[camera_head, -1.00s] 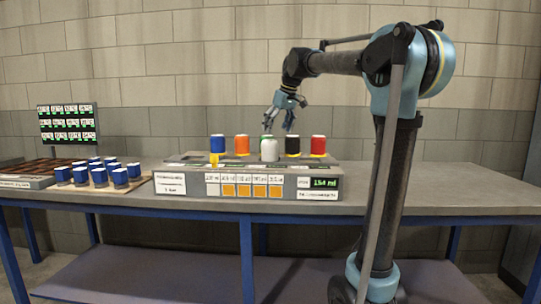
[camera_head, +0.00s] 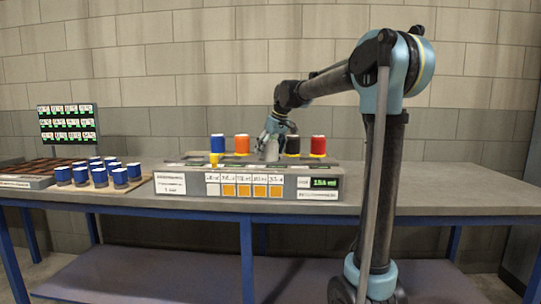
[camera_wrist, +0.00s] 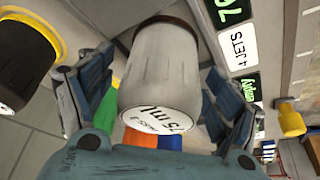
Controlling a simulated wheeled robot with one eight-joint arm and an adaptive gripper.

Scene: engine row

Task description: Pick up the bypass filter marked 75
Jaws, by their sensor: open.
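In the head view the white filter (camera_head: 271,152) stands in the row on the grey bench unit, partly covered by my gripper (camera_head: 269,143). In the wrist view my gripper (camera_wrist: 155,95) is open, with one finger on each side of the filter. I cannot tell whether either finger touches it. A green filter (camera_wrist: 107,108) shows behind the left finger in the wrist view.
Blue (camera_head: 217,143), orange (camera_head: 241,144), black (camera_head: 292,146) and red (camera_head: 318,146) filters stand close by on the unit. A yellow knob (camera_head: 214,160) is at its front left. Several blue-capped cups (camera_head: 120,177) stand further left. The bench is clear at right.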

